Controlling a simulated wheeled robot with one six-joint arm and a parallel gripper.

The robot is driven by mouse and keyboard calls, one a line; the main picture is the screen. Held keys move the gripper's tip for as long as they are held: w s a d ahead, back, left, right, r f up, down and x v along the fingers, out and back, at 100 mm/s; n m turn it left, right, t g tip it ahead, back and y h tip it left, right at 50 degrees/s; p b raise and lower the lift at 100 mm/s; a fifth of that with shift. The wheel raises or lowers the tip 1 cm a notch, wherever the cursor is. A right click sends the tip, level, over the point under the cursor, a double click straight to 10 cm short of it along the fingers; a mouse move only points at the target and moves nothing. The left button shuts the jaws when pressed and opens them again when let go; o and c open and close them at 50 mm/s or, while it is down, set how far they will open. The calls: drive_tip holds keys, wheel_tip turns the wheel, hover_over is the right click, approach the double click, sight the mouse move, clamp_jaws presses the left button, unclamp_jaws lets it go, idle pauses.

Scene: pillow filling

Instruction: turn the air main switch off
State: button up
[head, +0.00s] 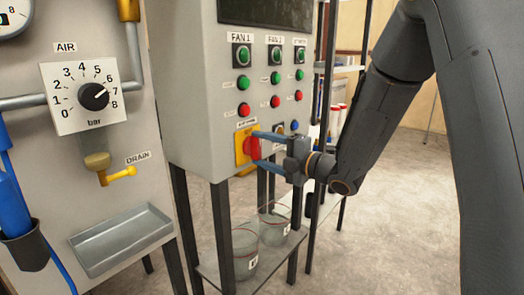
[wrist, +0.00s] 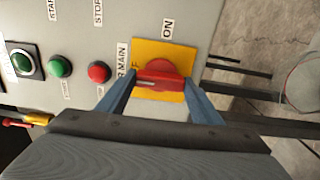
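The air main switch is a red rotary handle (head: 252,148) on a yellow plate (head: 240,153) low on the grey cabinet front. In the wrist view the red handle (wrist: 161,79) lies crosswise between my fingers, with the yellow plate (wrist: 165,49) behind it. The label "ON" is beside the plate; the "OFF" label is mostly covered. My gripper (head: 262,152) has its blue fingers spread wide, one above and one below the handle. In the wrist view my gripper (wrist: 160,82) has a fingertip close to each end of the handle; contact cannot be told.
Green and red fan buttons (head: 243,96) sit above the switch. A pressure regulator dial (head: 93,96) and a drain tap (head: 122,174) are on the left panel. Glass containers (head: 246,250) stand on a shelf below. Open floor lies to the right.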

drive_tip(key=o, duration=0.4)
drive_tip(key=shift+o, duration=0.2)
drive_tip(key=b+v, duration=0.1)
drive_tip(key=v, duration=0.6)
drive_tip(key=shift+s+d, duration=0.25)
drive_tip(key=shift+d, duration=0.05)
